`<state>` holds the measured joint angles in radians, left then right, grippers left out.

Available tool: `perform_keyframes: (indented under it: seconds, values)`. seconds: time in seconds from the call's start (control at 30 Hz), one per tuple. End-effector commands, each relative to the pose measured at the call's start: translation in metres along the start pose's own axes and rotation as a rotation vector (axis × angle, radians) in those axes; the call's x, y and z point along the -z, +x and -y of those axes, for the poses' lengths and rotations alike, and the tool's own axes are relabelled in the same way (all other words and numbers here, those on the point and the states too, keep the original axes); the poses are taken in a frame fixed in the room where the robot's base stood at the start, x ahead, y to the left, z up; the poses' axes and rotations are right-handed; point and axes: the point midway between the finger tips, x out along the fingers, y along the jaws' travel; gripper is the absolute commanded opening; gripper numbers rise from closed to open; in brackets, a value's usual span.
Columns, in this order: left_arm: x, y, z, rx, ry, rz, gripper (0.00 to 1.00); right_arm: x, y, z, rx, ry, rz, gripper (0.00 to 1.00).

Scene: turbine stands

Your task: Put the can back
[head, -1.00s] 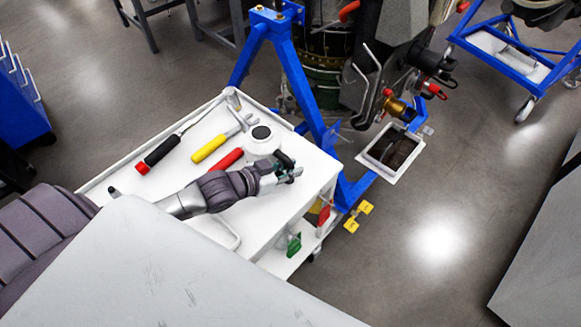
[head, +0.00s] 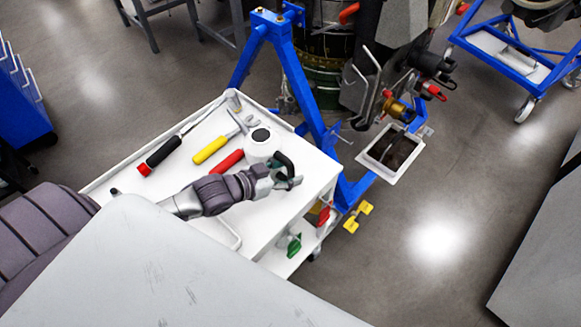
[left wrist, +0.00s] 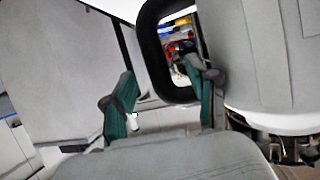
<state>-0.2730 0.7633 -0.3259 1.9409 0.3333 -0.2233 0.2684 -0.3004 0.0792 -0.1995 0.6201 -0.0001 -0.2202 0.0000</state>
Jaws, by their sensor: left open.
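The white can (head: 258,149), with a dark round top and a black loop handle (head: 285,161), stands upright on the white cart top (head: 302,165). My left gripper (head: 293,182) is open just in front of the handle, low over the cart's right part. In the left wrist view the black handle (left wrist: 150,45) shows large, with the can's grey-looking side (left wrist: 268,55) to its right. The fingers of my left gripper (left wrist: 162,95) are spread and empty; one overlaps the handle's edge. I cannot tell whether it touches. My right gripper is not in view.
A red-and-black tool (head: 160,153), a yellow-handled tool (head: 211,149) and a red handle (head: 228,161) lie left of the can. A blue stand (head: 300,85) rises behind the cart. A white-rimmed tray (head: 378,163) is right of it. Open floor lies further right.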

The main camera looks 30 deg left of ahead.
Motion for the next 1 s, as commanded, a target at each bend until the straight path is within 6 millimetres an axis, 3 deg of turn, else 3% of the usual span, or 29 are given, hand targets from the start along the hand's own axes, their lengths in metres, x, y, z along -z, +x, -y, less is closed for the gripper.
perform_keyframes:
  seconds: [0.6, 1.0]
  values:
    - [0.003, -0.051, 0.000, 0.000, 0.001, 0.001, 0.58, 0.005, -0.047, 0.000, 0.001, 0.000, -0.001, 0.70]
    - [0.001, -0.057, 0.000, 0.000, 0.002, -0.002, 0.58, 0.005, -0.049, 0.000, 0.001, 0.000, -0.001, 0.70]
